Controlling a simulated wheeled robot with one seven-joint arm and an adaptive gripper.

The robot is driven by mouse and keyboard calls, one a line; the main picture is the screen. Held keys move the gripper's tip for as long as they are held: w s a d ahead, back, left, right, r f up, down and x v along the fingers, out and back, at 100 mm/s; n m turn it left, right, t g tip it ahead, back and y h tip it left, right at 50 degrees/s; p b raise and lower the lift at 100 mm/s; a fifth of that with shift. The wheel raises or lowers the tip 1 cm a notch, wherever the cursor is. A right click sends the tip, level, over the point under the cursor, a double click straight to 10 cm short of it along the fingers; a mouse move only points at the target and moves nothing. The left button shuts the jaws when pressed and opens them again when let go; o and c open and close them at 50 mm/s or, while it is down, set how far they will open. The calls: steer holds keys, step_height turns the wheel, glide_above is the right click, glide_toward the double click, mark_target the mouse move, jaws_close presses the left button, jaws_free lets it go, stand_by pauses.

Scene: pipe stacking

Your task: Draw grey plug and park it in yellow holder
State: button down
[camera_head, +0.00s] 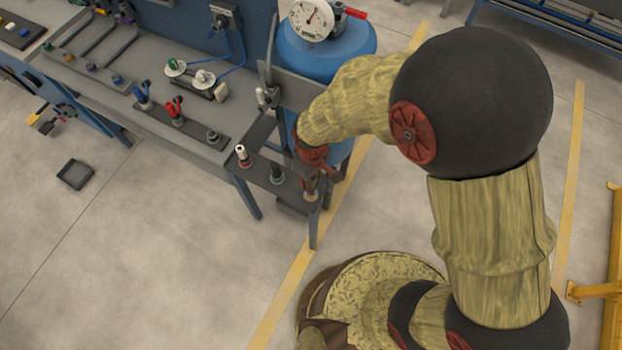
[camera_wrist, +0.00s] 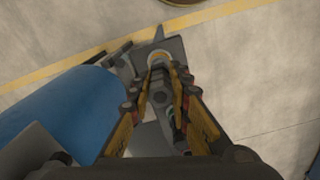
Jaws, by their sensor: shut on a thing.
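My gripper (camera_wrist: 162,88) points down over the right end of the dark holder strip on the bench corner. It is shut on a grey plug (camera_wrist: 159,96), seen between the two fingers in the wrist view. Just past the fingertips is a tan-yellow ring, which looks like the yellow holder (camera_wrist: 157,58); it also shows below my gripper in the head view (camera_head: 311,195). The fingers hide where plug and holder meet, so I cannot tell how deep the plug sits. A grey socket (camera_head: 213,136) on the bench strip has no plug standing in it.
Blue (camera_head: 143,97) and red (camera_head: 175,111) plugs stand on the bench. A blue tank (camera_head: 325,60) with a gauge is close behind my gripper.

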steer(key=shift+f+b, duration=0.95)
steer(key=shift+f, duration=0.7)
stand_by(0.9)
steer(key=c, duration=1.6)
jaws_free()
step_height(320, 180, up, 12)
steer(key=shift+r, duration=0.1)
